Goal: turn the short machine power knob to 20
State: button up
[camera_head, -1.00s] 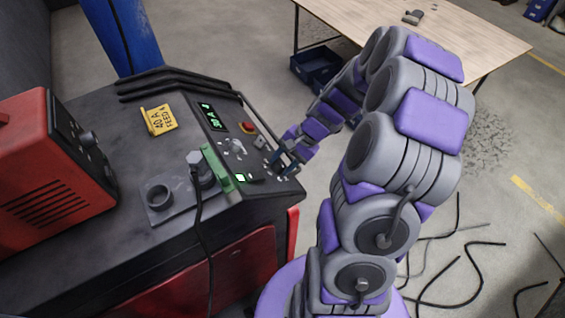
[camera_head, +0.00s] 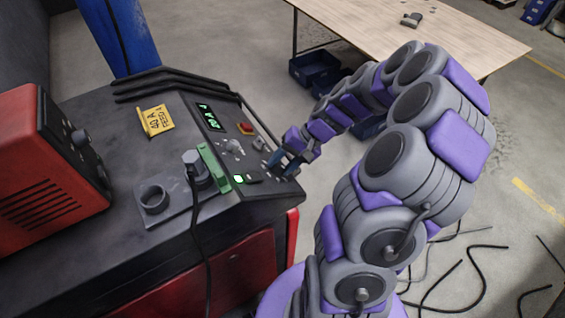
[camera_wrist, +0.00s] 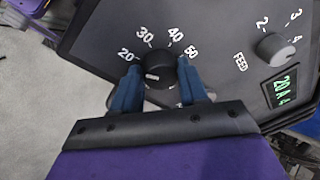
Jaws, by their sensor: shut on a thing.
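The black power knob (camera_wrist: 160,67) shows in the wrist view, with a scale printed 20, 30, 40 and 50 around its far side. My gripper (camera_wrist: 157,90) is shut on it, one blue finger on each side. A pale mark shows on the knob, but I cannot tell which number it points at. The green display (camera_wrist: 285,87) at the right reads about 20 A; its last part is cut off. In the head view my gripper (camera_head: 282,161) is at the near right end of the dark machine's panel (camera_head: 232,130), and it hides the knob.
A grey feed knob (camera_wrist: 275,49) sits beside the display. A yellow tag (camera_head: 157,120) reading 40 A stands on the dark machine. A red machine (camera_head: 45,160) is at left. A wooden table (camera_head: 430,35) stands behind.

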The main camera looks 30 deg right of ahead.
jog(key=o, duration=0.8)
jog(key=shift+w, duration=0.1)
jog(key=shift+c, duration=0.2)
jog(key=shift+d, duration=0.1)
jog(key=p+v, duration=0.3)
jog(key=v, duration=1.4)
jog(key=shift+d, duration=0.2)
